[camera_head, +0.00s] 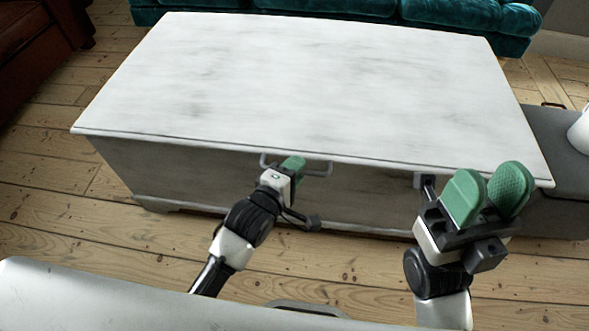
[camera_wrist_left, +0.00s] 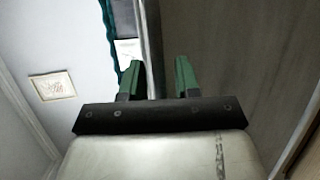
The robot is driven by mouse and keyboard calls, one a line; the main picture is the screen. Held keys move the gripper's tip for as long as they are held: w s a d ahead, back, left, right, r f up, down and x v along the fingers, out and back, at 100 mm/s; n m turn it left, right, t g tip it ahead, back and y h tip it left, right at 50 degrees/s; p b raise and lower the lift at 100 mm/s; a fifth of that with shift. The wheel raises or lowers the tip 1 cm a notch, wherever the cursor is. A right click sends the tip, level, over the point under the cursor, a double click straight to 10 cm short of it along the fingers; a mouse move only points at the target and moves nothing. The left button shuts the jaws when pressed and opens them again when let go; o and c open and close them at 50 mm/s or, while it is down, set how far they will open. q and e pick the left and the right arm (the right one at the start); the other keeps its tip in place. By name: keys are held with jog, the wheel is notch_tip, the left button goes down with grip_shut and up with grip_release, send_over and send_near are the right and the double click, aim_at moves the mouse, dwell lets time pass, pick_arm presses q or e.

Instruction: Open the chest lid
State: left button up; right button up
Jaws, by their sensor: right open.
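The chest has a white marbled lid (camera_head: 300,80) that lies flat and closed on its greyish front (camera_head: 220,178). A grey metal handle (camera_head: 318,171) sits at the middle of the front, just under the lid edge. My left gripper (camera_head: 293,165) is at this handle and hides its middle. In the left wrist view its green fingers (camera_wrist_left: 157,75) stand apart, with the lid edge (camera_wrist_left: 151,45) running between them in the picture; whether they touch anything is unclear. My right gripper (camera_head: 488,192) is open and empty, in front of the chest's right end.
A teal sofa (camera_head: 470,12) stands behind the chest and a dark brown seat (camera_head: 30,40) at the far left. A low grey unit (camera_head: 560,150) stands at the chest's right end, with a white object (camera_head: 581,132) on it. Floorboards (camera_head: 110,225) are clear in front and left.

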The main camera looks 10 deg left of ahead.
pick_arm(q)
grip_shut()
jog(key=shift+r, duration=0.15)
